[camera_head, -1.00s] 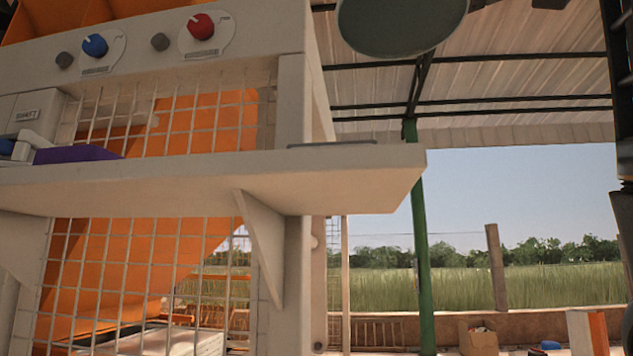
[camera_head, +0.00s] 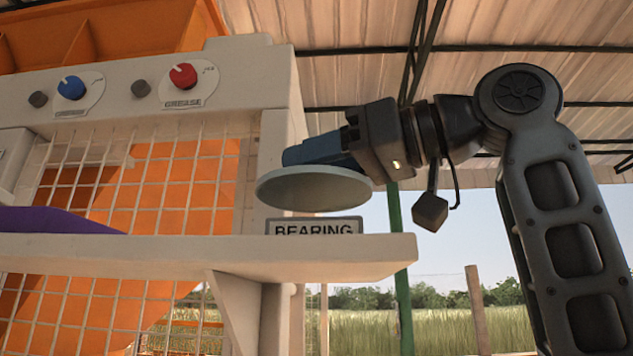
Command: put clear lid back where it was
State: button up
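A pale grey-green round disc, seemingly the clear lid (camera_head: 315,190), hangs just above the right end of the shelf (camera_head: 200,257). It is slightly tilted and seen from below. My gripper (camera_head: 315,155) reaches in from the right, above the lid, with its blue fingers against the lid's upper side. The fingers look closed on the lid; the contact itself is hidden behind the disc. A sign reading BEARING (camera_head: 313,226) stands on the shelf beneath the lid, apart from it.
A purple object (camera_head: 55,220) lies on the shelf's left part. Behind the shelf is a wire mesh (camera_head: 150,190) with an orange panel. A blue knob (camera_head: 72,88) and a red knob (camera_head: 184,76) sit on the panel above. Open air lies right of the shelf.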

aim_at(316, 190)
jog(key=shift+f+p, duration=0.3)
jog(key=shift+f, duration=1.35)
jog(key=shift+f, duration=0.15)
jog(key=o, duration=1.1)
jog(key=b+v, duration=0.3)
jog(key=v, duration=0.9)
